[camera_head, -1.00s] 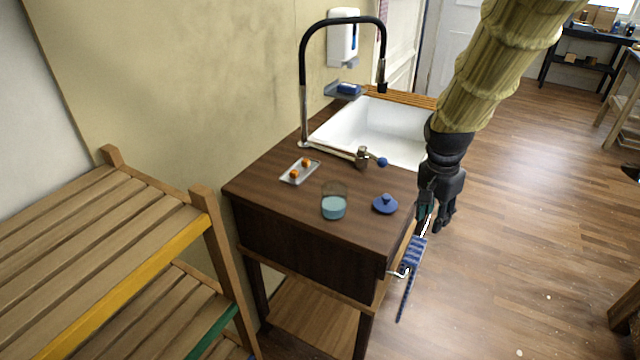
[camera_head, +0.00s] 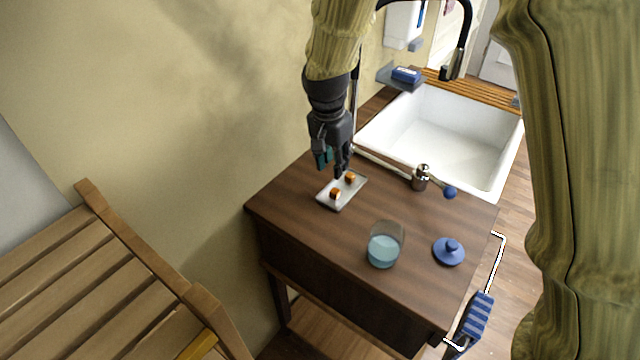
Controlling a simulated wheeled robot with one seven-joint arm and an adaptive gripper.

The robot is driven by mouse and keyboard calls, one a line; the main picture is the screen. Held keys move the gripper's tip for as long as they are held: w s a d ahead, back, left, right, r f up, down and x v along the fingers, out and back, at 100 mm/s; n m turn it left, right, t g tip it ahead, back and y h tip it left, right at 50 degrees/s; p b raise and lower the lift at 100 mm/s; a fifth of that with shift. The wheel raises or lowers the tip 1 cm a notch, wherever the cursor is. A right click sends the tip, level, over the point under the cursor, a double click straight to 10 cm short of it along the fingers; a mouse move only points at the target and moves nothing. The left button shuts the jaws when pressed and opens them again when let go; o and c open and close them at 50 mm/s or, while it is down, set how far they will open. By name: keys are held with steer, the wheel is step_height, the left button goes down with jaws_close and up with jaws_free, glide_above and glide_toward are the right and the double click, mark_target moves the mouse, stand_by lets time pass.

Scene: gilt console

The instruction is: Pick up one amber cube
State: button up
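Two small amber cubes sit on a small white rectangular tray (camera_head: 328,201) on the dark wooden console top. One amber cube (camera_head: 335,193) is nearer the front left, and the other amber cube (camera_head: 350,177) is nearer the back right. My gripper (camera_head: 332,167) hangs pointing down just behind and above the tray, close to the cubes in the picture. Its fingers look apart, with nothing seen between them. The exact height of the fingertips over the tray is hard to tell.
A glass with blue liquid (camera_head: 384,250), a blue knobbed lid (camera_head: 449,252) and a metal pot with a blue-ended handle (camera_head: 421,178) stand to the right. A white sink (camera_head: 440,135) and black tap lie behind. A slatted wooden rack (camera_head: 110,290) is at left.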

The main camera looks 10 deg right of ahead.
mark_target(335, 190)
steer(key=f, duration=0.3)
steer(key=f+p, duration=0.1)
steer(key=shift+d+f, duration=0.25)
steer(key=shift+s+f+p, duration=0.15)
steer(key=shift+s+p, duration=0.25)
steer(key=shift+p, duration=0.05)
steer(key=shift+s+f, duration=0.1)
steer(key=shift+f, duration=0.2)
steer(key=shift+w+f+p, duration=0.25)
steer(key=shift+f+p, duration=0.05)
steer(key=shift+f, duration=0.25)
steer(key=shift+w+f+p, duration=0.2)
steer(key=shift+f+p, duration=0.05)
steer(key=shift+f, duration=0.65)
steer(key=shift+s+d+f, duration=0.1)
steer(key=shift+d+f, duration=0.05)
steer(key=shift+f, duration=0.25)
